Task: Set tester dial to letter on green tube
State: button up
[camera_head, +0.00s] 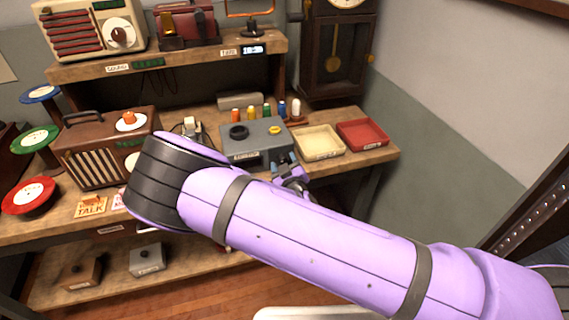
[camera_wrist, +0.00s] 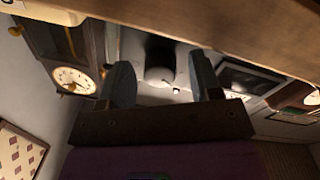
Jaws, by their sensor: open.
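The tester is a grey box (camera_head: 262,151) on the workbench, with a black round knob (camera_head: 239,131) and a yellow knob (camera_head: 275,129) on top. Its dial letters are too small to read. The green tube (camera_head: 266,110) stands in a row of coloured tubes just behind the box; no letter on it can be made out. My gripper (camera_head: 286,164) is at the front right of the tester, partly hidden by my purple arm. In the wrist view my gripper (camera_wrist: 162,80) has its two fingers apart, with nothing held between them.
A cream tray (camera_head: 320,141) and a red tray (camera_head: 362,134) lie right of the tester. A brown radio (camera_head: 105,150) stands to the left. A shelf (camera_head: 200,66) overhangs the bench's back. A pendulum clock (camera_head: 335,50) stands behind the trays; its face shows in the wrist view (camera_wrist: 72,80).

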jog(key=shift+w, duration=0.15)
jog(key=shift+c, duration=0.4)
jog(key=c, duration=0.9)
jog(key=shift+o, duration=0.2)
jog(key=shift+m, duration=0.4)
jog(key=m, duration=1)
jog(key=shift+a+m+g+y, duration=0.15)
jog(key=shift+m+g+y, duration=0.15)
jog(key=shift+m, duration=0.1)
jog(key=o, duration=0.9)
